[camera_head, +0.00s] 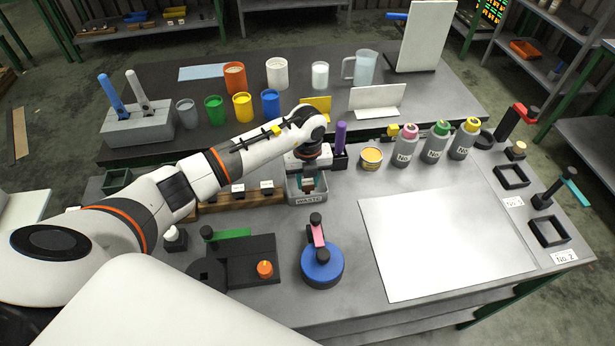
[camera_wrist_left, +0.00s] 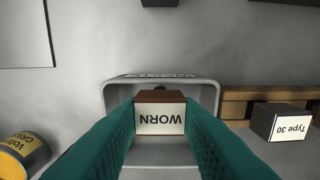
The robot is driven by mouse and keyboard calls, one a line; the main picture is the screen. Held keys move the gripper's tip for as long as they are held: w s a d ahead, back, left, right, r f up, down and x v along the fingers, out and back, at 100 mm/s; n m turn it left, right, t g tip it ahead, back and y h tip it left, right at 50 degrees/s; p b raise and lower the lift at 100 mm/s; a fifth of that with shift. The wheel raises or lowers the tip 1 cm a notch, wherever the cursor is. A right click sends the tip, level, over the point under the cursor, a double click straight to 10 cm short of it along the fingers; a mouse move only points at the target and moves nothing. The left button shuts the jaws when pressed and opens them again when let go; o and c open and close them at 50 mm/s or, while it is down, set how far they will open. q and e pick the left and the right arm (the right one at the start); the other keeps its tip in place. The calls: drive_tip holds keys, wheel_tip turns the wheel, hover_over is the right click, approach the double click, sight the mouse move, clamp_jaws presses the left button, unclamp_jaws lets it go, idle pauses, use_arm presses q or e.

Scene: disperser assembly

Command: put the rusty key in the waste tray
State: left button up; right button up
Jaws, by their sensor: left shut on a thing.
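The rusty key is a small brown block with a white label reading WORN (camera_wrist_left: 160,114) in the left wrist view. My left gripper (camera_head: 308,184) points down at the waste tray, its teal fingers pressed on both sides of the block. The grey waste tray (camera_head: 309,201) carries a WASTE label on its front in the head view. Its rim (camera_wrist_left: 213,95) frames the block in the left wrist view. The block is over or inside the tray opening; whether it touches the floor I cannot tell. My right gripper is not in view.
A wooden rack (camera_head: 245,199) with labelled blocks, one reading Type 30 (camera_wrist_left: 282,122), stands beside the tray. A yellow-topped can (camera_head: 371,158) and a purple item (camera_head: 341,137) are close on the other side. A blue round device (camera_head: 322,267) stands in front.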

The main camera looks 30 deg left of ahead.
sight(308, 182)
use_arm(q)
drive_tip(key=shift+f, duration=0.1)
drive_tip(key=o, duration=1.1)
drive_tip(key=shift+r+b, duration=1.75)
drive_tip(key=shift+r, duration=4.45)
